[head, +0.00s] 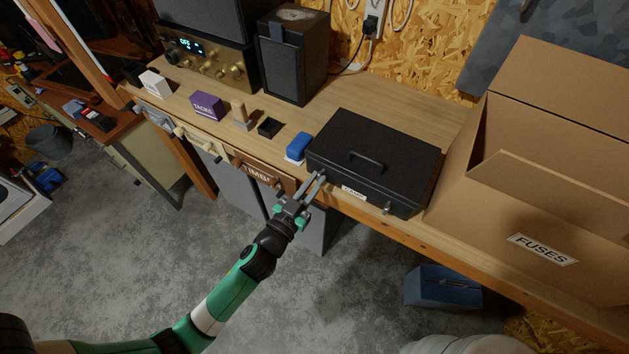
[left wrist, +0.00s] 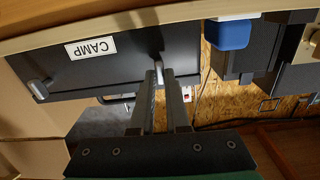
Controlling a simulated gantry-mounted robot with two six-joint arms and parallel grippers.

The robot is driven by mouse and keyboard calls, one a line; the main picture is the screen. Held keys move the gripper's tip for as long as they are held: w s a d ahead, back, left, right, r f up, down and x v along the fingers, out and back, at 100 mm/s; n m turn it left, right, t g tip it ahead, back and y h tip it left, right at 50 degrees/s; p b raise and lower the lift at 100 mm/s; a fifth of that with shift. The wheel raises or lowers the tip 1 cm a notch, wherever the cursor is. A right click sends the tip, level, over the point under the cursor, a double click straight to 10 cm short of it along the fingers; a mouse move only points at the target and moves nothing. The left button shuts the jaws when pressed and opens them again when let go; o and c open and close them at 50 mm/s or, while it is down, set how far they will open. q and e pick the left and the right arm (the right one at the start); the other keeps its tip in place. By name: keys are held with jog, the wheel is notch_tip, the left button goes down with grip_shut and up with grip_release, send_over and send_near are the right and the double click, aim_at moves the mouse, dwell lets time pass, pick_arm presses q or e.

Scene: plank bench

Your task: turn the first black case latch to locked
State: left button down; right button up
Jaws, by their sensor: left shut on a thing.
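The black case (head: 375,150) lies closed on the bench, its handle on top. Its front has a white CAMP label (left wrist: 91,46) between two small metal latches. The latch at the left end of the front in the head view is mostly hidden by my left gripper (head: 319,176). In the left wrist view this latch (left wrist: 158,62) shows between the fingertips, and the gripper is shut on it. Its exact angle is hard to tell. The other latch (head: 387,210) stands free near the right end, and also shows in the left wrist view (left wrist: 40,89). My right gripper is not in view.
A blue object (head: 298,146) sits just left of the case. A large cardboard FUSES box (head: 545,200) stands close on the right. A small black tray (head: 269,127) and a purple TACKS box (head: 206,105) are farther left. The bench front edge runs below the case.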

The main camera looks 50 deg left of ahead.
pick_arm(q)
jog(key=shift+d+f+m+p, duration=0.15)
jog(key=shift+m+p, duration=0.2)
jog(key=shift+m, duration=3.95)
jog(key=shift+d+f+m+p, duration=0.1)
jog(key=shift+m+p, duration=0.2)
jog(key=shift+m, duration=4)
jog(key=c, duration=0.9)
grip_release()
